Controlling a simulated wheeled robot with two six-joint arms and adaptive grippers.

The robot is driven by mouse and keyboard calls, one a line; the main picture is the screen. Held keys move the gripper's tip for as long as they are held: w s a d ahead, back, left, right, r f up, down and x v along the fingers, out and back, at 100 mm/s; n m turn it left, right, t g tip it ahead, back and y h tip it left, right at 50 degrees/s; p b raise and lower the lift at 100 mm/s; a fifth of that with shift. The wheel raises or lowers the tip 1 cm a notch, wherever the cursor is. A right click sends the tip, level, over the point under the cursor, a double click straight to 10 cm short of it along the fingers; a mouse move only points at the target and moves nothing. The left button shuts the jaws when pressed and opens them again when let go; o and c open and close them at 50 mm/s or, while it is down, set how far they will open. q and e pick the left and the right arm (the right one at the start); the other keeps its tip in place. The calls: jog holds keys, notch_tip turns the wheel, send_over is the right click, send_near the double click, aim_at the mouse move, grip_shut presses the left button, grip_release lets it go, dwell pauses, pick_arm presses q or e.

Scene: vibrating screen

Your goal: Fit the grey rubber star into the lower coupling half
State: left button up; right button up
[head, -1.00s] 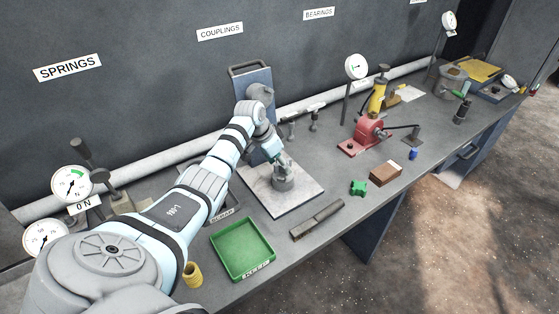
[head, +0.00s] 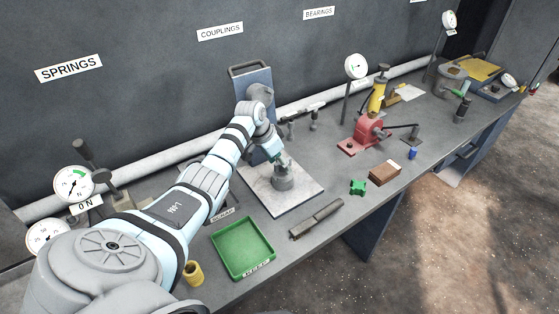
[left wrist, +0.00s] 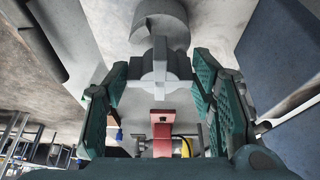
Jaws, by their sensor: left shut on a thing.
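The lower coupling half (head: 283,184) is a grey cylinder standing on a pale square plate (head: 305,197). In the left wrist view the coupling half (left wrist: 160,22) shows at the top, just beyond the grey rubber star. My left gripper (head: 281,163) is directly over the coupling half. In the left wrist view my left gripper (left wrist: 160,84) has its green-padded fingers on either side of the grey star (left wrist: 160,72) and is shut on it. The star is at the coupling's near end; I cannot tell whether they touch or interlock. My right gripper is not in view.
A blue-grey upright stand (head: 252,85) rises behind the plate. A green tray (head: 242,249) and a dark bar (head: 316,219) lie in front. A green star (head: 358,187), a brown block (head: 385,173) and a red device (head: 369,134) stand to the right.

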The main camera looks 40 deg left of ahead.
pick_arm(q)
jog(key=shift+p, duration=0.3)
jog(key=shift+f+b, duration=1)
jog(key=shift+f, duration=0.35)
jog(key=o, duration=1.2)
jog(key=shift+r, duration=0.15)
jog(key=v, duration=1.2)
